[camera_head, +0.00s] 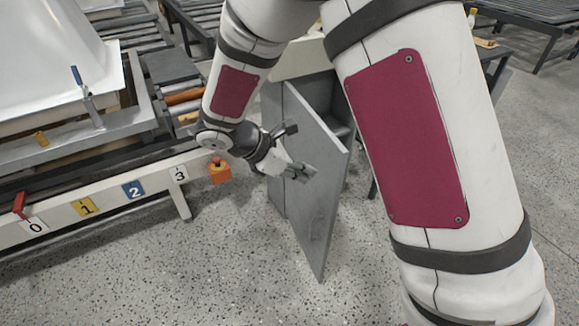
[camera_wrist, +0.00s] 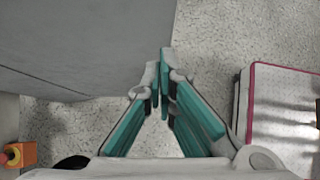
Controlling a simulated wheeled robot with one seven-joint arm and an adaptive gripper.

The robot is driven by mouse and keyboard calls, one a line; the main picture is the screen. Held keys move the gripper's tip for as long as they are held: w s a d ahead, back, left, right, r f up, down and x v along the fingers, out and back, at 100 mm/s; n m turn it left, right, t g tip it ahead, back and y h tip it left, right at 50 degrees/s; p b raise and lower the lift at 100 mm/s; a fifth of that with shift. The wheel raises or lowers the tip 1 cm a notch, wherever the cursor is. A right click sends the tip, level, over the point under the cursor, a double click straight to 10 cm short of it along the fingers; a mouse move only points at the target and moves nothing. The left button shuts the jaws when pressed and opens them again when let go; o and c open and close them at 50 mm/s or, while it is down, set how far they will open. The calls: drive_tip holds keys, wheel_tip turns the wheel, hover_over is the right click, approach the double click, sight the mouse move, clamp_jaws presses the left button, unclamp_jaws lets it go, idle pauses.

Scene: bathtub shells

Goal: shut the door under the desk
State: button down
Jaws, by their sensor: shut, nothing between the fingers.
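The grey door (camera_head: 316,190) under the desk stands open in the head view, with its free edge swung out toward me. Part of the dark cabinet interior shows behind it. The desk's top (camera_head: 303,62) is mostly hidden by my arm. My gripper (camera_head: 306,174) is shut and empty, in front of the door's outer face. I cannot tell whether it touches the door. In the wrist view my gripper's fingertips (camera_wrist: 164,62) meet, and a large grey panel, likely the door (camera_wrist: 90,40), fills the upper left.
A conveyor frame with numbered tags (camera_head: 133,190) and a white tub shell (camera_head: 60,50) stand at left. An orange box with a red button (camera_head: 219,170) sits on its end, near my wrist. The speckled floor before the door is clear.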

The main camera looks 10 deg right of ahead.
sight(335, 176)
drive_tip(key=d, duration=0.3)
drive_tip(key=d+f+b, duration=0.1)
drive_tip(key=d, duration=0.1)
drive_tip(key=shift+w, duration=0.4)
